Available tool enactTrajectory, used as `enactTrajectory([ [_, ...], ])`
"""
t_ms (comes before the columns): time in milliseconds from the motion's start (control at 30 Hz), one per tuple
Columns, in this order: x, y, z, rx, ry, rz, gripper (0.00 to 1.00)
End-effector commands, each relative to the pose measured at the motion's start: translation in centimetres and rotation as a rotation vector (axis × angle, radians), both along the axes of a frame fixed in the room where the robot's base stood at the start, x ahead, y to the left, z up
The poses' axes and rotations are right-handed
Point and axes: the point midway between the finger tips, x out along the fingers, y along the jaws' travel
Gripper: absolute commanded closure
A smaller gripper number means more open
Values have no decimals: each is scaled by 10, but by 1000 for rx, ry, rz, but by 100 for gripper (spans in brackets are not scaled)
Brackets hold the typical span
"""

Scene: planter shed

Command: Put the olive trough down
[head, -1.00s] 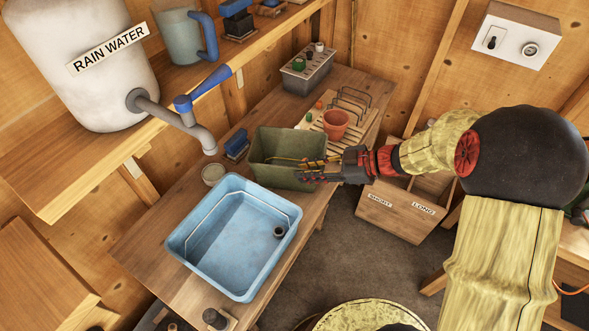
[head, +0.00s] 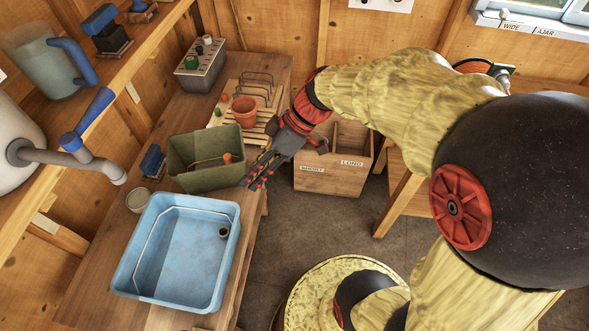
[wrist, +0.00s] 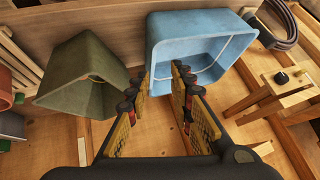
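The olive trough (head: 190,178) stands upright on the wooden bench, between the blue basin and the slatted rack. An orange thing and a thin yellow line show inside it. In the wrist view the trough (wrist: 82,75) lies left of my fingers. My gripper (head: 254,182) is just right of the trough, by the bench's front edge. In the wrist view my gripper (wrist: 163,82) has its fingers apart with nothing between them. A small gap or light contact between finger and trough cannot be told.
The blue basin (head: 128,270) stands close in front of the trough. A terracotta pot (head: 245,112) is on the slatted rack behind. A blue block (head: 152,162) and a round tub (head: 139,199) are at its left. A wooden box (head: 325,180) marked SHORT and LONG stands beyond the bench.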

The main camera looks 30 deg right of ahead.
Motion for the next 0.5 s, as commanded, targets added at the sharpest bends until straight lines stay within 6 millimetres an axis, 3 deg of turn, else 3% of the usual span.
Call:
enactTrajectory([
  [200,-47,-9,29,-220,116,-267,77],
  [500,-89,-41,68,-361,67,-754,77],
])
